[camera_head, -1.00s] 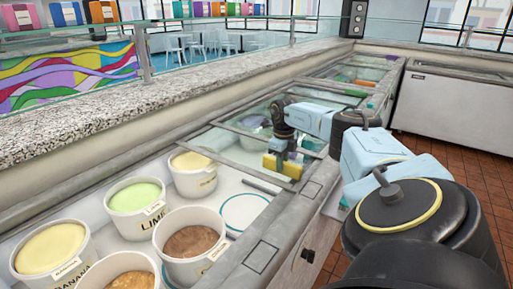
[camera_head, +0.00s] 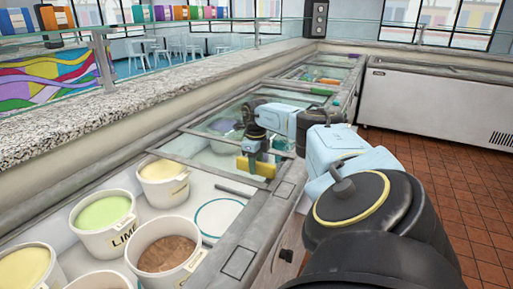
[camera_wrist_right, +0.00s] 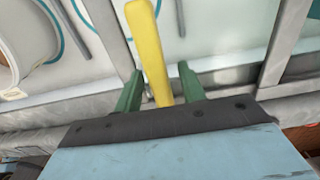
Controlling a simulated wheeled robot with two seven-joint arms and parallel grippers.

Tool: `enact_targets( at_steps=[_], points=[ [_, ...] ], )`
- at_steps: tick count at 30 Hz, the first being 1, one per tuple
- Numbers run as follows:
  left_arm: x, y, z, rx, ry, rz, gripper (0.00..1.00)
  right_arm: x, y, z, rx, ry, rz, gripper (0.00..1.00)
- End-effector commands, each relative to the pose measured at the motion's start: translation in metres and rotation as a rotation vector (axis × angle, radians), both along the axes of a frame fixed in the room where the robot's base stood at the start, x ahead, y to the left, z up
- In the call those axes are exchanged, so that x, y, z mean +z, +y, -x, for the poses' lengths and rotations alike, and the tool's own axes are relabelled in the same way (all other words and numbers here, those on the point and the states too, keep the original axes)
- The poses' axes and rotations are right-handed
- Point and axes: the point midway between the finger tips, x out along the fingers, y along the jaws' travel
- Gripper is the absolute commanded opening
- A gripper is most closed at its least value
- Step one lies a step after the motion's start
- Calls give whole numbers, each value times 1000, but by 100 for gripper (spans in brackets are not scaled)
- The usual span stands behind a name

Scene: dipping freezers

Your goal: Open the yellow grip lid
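The yellow grip (camera_head: 258,169) is a bar on a glass freezer lid (camera_head: 217,150) along the counter; the lid looks closed. In the right wrist view the yellow grip (camera_wrist_right: 150,48) runs up the middle, its near end between my two green fingers. My right gripper (camera_wrist_right: 160,88) is open around the bar, with a small gap on each side. In the head view my right gripper (camera_head: 252,158) points down at the grip and partly hides it. My left gripper is not in view.
Ice cream tubs, including a lime one (camera_head: 104,222) and a brown one (camera_head: 167,255), stand in the open freezer section at the front left. A granite ledge (camera_head: 130,112) runs behind the lids. A white chest freezer (camera_head: 430,100) stands at the back right. Tiled floor (camera_head: 450,195) is clear at right.

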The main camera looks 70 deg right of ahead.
Motion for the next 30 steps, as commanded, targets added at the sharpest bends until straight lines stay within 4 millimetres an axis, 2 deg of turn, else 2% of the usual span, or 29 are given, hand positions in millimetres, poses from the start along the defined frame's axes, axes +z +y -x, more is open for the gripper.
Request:
enact_targets(
  at_steps=[5, 8, 16, 21, 24, 30],
  points=[
    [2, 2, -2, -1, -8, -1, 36, 12, 0, -1, 1, -2, 0, 40],
    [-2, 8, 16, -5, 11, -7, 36, 28, 0, -1, 1, -3, 1, 40],
    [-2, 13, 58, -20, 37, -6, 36, 87, 0, -1, 0, -5, 0, 40],
    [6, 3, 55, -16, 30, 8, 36, 117, 0, 0, 0, -3, 1, 40],
    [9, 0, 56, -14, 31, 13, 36, 128, 0, 0, 0, -2, 1, 40],
    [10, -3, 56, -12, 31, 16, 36, 134, 0, 1, -1, 1, 0, 40]
  ],
)
